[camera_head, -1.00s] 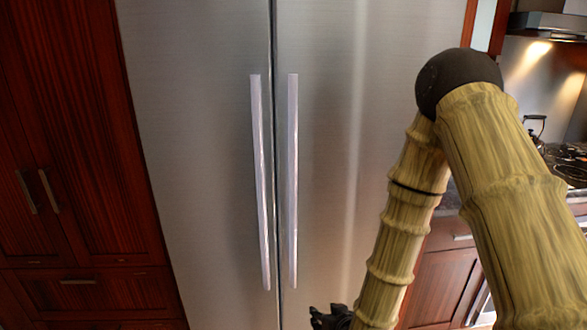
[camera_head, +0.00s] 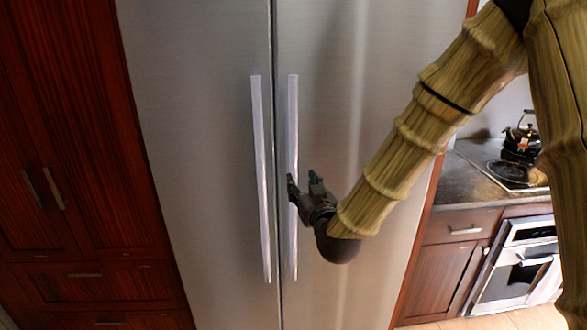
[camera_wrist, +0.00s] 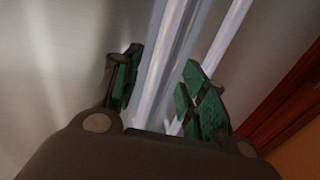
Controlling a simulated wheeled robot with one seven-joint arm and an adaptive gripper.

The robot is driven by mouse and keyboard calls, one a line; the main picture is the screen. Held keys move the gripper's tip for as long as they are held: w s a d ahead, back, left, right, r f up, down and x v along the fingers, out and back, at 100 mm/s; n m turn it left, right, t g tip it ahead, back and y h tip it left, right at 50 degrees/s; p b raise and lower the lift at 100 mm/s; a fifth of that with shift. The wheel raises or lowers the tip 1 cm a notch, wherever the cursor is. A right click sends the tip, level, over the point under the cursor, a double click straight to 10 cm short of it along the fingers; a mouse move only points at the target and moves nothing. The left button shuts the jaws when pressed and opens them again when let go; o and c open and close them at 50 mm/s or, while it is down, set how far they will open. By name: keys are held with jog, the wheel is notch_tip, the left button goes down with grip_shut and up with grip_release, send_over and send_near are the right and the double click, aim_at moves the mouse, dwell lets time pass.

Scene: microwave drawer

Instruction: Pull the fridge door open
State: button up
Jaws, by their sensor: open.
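The steel fridge has two tall doors, the left door (camera_head: 195,150) and the right door (camera_head: 385,60), with a seam between them. A long pale vertical handle stands on each, the left handle (camera_head: 260,170) and the right handle (camera_head: 293,130). My gripper (camera_head: 303,182) is open at the right handle, around its mid height, and covers part of it in the head view. In the wrist view my gripper (camera_wrist: 158,90) has its green-padded fingers apart. A pale handle bar (camera_wrist: 165,65) runs between them, with the second bar to its right. I cannot tell whether the fingers touch it.
Dark red wooden cabinets (camera_head: 75,130) stand left of the fridge. To the right are a counter (camera_head: 470,180) with a kettle (camera_head: 522,138) on a stove, and an oven (camera_head: 520,260) below. Bare floor shows at the lower right.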

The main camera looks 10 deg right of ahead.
aim_at(295, 173)
jog(key=w, duration=0.2)
jog(key=w+a+p, duration=0.1)
jog(key=w, duration=0.2)
jog(key=w+p, duration=0.1)
jog(key=w, duration=0.2)
jog(key=shift+a, duration=0.3)
grip_shut()
